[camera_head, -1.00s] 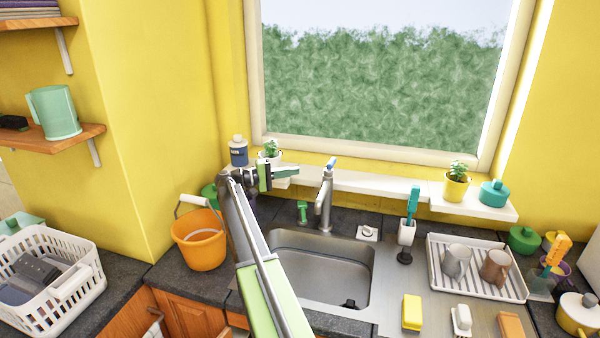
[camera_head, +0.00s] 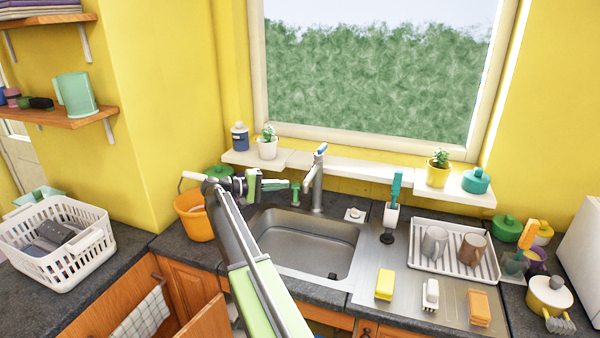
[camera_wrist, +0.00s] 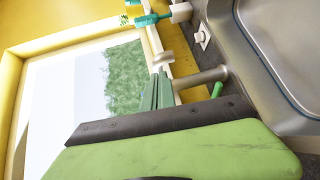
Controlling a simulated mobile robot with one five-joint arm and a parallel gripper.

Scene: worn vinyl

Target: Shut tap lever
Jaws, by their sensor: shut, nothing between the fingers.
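The grey metal tap (camera_head: 317,185) stands upright behind the sink (camera_head: 305,243). Its lever (camera_head: 321,148) is on top and has a blue mark; whether it is raised or shut is too small to tell. My gripper (camera_head: 287,186) is shut and empty, left of the tap and below lever height in the head view. In the wrist view my green fingers (camera_wrist: 161,90) lie together in front of the upper part of the tap (camera_wrist: 207,76) and hide some of it. I cannot tell whether they touch it.
A small green item (camera_head: 295,196) stands behind the sink by my fingers. The white sill (camera_head: 345,168) holds potted plants. An orange bucket (camera_head: 193,215) is left of my arm. A drying rack (camera_head: 455,268) with two mugs is at right. A cupboard door (camera_head: 206,322) hangs open below.

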